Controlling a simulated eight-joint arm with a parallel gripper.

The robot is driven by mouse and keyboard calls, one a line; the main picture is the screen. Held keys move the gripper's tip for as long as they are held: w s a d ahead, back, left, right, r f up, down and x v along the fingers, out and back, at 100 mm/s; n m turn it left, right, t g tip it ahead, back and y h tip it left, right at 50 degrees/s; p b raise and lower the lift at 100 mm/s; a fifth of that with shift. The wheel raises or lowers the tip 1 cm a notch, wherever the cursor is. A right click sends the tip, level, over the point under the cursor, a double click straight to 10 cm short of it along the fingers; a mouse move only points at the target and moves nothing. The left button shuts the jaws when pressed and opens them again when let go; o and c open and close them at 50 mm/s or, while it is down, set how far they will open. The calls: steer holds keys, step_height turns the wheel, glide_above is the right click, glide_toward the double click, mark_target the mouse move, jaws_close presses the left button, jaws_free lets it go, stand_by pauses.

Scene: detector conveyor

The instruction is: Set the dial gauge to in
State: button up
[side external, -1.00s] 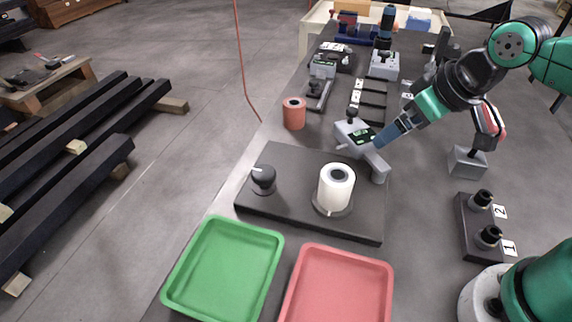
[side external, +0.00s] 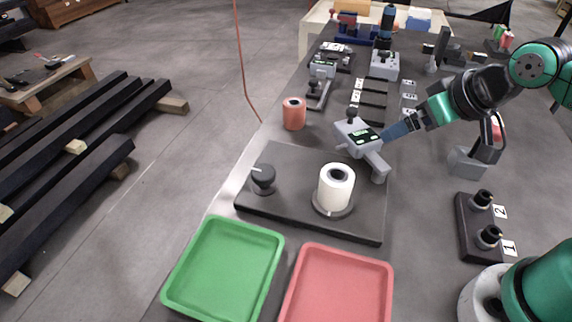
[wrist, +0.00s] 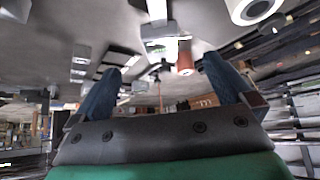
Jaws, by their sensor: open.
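The dial gauge (side external: 352,137) is a light grey block with a dark display showing green-lit marks and a small black knob on top. It is mounted at the back of the dark plate, over a grey post. My gripper (side external: 387,135) is at the gauge's right side, its blue fingers close to the display face. I cannot tell whether they touch it. In the wrist view the gauge (wrist: 158,32) is ahead, between and beyond the two spread blue fingers of my gripper (wrist: 163,63). The display's reading is too small to make out.
The dark plate (side external: 290,205) also bears a white roll (side external: 337,186) and a black knob (side external: 263,178). An orange cylinder (side external: 294,114) stands left of the gauge. Green (side external: 225,270) and red (side external: 338,290) trays lie in front. A numbered two-post block (side external: 480,228) is at right.

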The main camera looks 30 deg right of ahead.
steer(key=c, duration=0.4)
steer(key=shift+w+r, duration=0.2)
steer(key=shift+r, duration=0.05)
steer(key=shift+c, duration=0.9)
steer(key=r+n+g, duration=0.1)
steer(key=n+g, duration=0.2)
steer(key=g, duration=0.4)
glide_above(353, 109)
steer(key=s, duration=0.1)
steer(key=shift+r, duration=0.1)
steer(key=shift+w+f, duration=0.55)
steer(key=shift+f, duration=2.7)
jaws_close()
